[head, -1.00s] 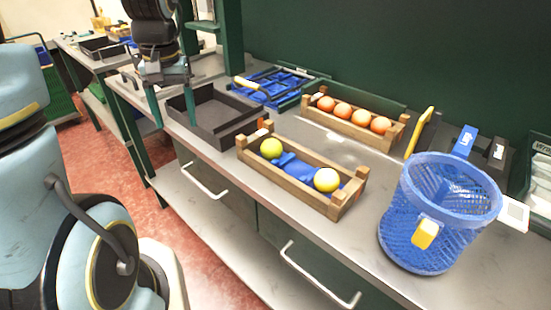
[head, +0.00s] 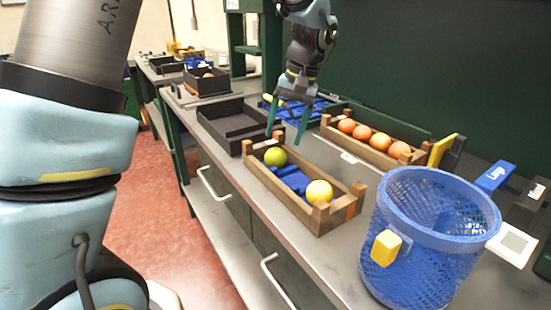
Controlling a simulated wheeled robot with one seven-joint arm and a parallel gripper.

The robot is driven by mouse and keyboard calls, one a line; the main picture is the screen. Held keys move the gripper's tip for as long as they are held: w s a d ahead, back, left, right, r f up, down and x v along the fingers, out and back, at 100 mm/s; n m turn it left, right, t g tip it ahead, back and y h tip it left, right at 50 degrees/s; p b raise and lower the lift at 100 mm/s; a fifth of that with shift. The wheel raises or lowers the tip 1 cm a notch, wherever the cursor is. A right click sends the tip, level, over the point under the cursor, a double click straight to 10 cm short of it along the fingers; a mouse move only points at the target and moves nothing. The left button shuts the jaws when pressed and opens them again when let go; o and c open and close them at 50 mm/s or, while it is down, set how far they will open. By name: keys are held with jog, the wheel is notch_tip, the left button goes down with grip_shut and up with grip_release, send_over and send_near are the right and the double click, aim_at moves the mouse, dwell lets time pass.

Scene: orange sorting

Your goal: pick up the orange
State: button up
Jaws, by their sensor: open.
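Several oranges (head: 379,141) lie in a row in the rear wooden crate (head: 366,150) on the workbench, in the head view. My gripper (head: 288,138) is open and empty, pointing down. Its fingertips appear near the left end of the front wooden crate (head: 334,225), to the left of the oranges. The lower parts of the oranges are hidden by the rear crate's front wall.
A blue mesh basket (head: 425,240) with a yellow tag stands at the right front. An empty dark tray (head: 232,127) lies to the left, and a blue tray (head: 312,108) lies behind my gripper. A dark green wall rises behind the bench.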

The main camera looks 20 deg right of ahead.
aim_at(278, 149)
jog(key=shift+p+x, duration=0.9)
jog(key=shift+x, duration=2.1)
jog(key=shift+a, duration=0.15)
jog(key=shift+c, duration=0.4)
jog(key=c, duration=1)
